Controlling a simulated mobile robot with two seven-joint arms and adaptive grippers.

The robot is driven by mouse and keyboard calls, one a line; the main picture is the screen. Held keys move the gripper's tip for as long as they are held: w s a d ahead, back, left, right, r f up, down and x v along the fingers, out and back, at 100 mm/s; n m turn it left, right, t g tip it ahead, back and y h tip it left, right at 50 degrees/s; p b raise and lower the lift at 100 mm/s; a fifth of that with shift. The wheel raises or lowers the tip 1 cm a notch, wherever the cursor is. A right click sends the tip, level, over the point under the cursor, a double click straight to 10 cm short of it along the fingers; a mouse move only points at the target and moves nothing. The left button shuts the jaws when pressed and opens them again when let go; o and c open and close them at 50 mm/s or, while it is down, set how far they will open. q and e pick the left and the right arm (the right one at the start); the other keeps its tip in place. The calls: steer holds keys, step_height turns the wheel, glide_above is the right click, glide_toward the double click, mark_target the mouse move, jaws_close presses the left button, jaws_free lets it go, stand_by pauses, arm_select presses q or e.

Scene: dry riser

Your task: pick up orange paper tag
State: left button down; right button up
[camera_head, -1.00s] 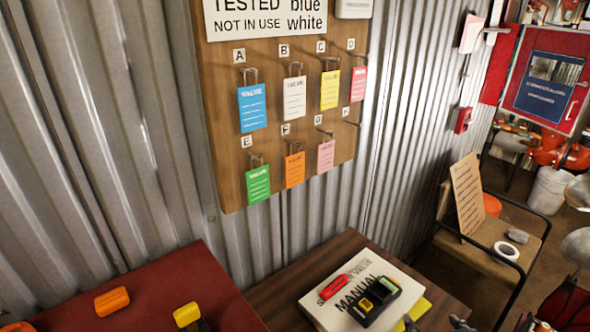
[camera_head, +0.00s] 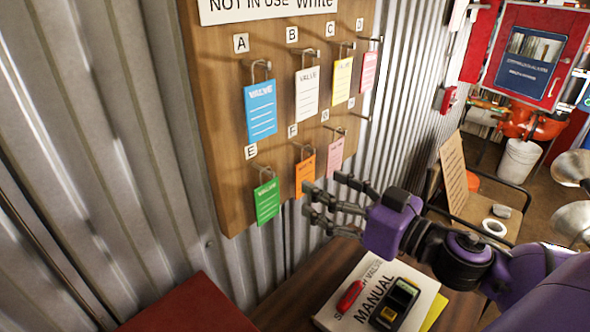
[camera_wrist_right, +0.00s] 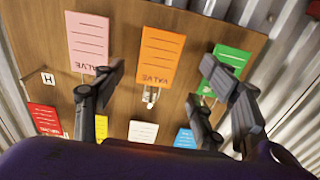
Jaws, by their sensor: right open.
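The orange paper tag (camera_head: 305,176) hangs from a hook under the letter F on the wooden board. It also shows in the right wrist view (camera_wrist_right: 161,55), upside down, between and beyond my fingers. My right gripper (camera_head: 320,204) is open and empty, just below and to the right of the tag in the head view. In the right wrist view the open fingers (camera_wrist_right: 150,95) stand on either side of the tag's column, apart from it. My left gripper is not in view.
A green tag (camera_head: 267,201) and a pink tag (camera_head: 335,157) hang close on either side. Blue (camera_head: 260,110), white (camera_head: 307,93) and yellow (camera_head: 342,80) tags hang above. A manual (camera_head: 352,296) lies on the table below. Corrugated metal wall (camera_head: 90,150) stands left.

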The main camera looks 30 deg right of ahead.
mark_target(306, 177)
steer(key=shift+x, duration=3.25)
steer(key=c, duration=0.9)
